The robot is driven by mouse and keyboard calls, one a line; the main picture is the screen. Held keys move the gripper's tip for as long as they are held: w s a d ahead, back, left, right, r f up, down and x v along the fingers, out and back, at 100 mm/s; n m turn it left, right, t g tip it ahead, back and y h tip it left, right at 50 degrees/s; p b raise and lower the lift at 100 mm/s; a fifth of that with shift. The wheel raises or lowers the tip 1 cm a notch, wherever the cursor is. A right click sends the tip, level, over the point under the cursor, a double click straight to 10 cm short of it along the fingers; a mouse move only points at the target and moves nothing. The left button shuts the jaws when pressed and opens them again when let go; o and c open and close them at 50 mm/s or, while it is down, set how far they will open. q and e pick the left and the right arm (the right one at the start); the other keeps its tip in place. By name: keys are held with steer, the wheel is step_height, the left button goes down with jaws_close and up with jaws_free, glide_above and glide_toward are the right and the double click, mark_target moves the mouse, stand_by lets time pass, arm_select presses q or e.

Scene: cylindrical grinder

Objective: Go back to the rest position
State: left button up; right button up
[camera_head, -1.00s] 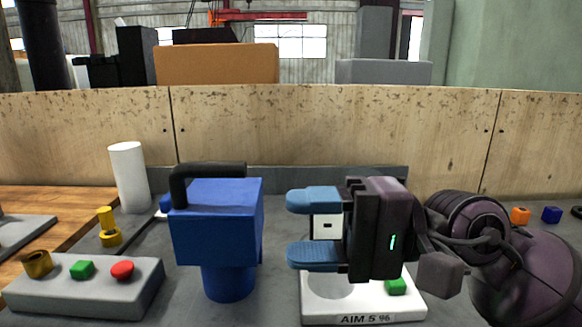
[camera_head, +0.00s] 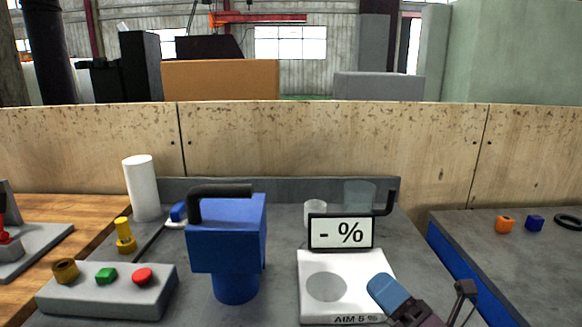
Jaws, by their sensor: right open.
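My right gripper (camera_head: 392,297) is low at the bottom edge of the view, partly cut off. One blue finger pad shows over the front right corner of the white device (camera_head: 315,262) with a round plate and a "- %" display (camera_head: 341,232). The gripper holds nothing that I can see; its other finger does not show clearly. My left gripper is not in view.
A blue machine (camera_head: 227,235) with a black handle stands left of the white device. A grey button box (camera_head: 110,290), a yellow part (camera_head: 125,236) and a white cylinder (camera_head: 141,188) are further left. Orange (camera_head: 504,224) and blue (camera_head: 535,222) pieces lie on the right table.

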steer(key=s+d+f+m+h+p, duration=0.1)
steer(key=s+d+f+m+h, duration=0.25)
steer(key=f+m+h, duration=0.5)
steer(key=s+d+f+m+h+p, duration=0.25)
steer(key=d+f+m, duration=0.3)
steer(key=m, duration=0.55)
steer(key=s+d+f+m+g+h, duration=0.2)
steer(key=s+f+m+g, duration=0.1)
steer(key=s+f+m, duration=0.3)
steer(key=s+d+f+m+g+h+p, duration=0.1)
steer(key=s+d+f+m+g+h, duration=0.1)
steer(key=s+f+m, duration=0.5)
steer(key=s+f+g+h, duration=0.1)
steer(key=s+f, duration=0.1)
steer(key=s, duration=0.1)
steer(key=shift+s+d, duration=0.2)
steer(key=shift+s, duration=0.15)
steer(key=shift+f, duration=0.1)
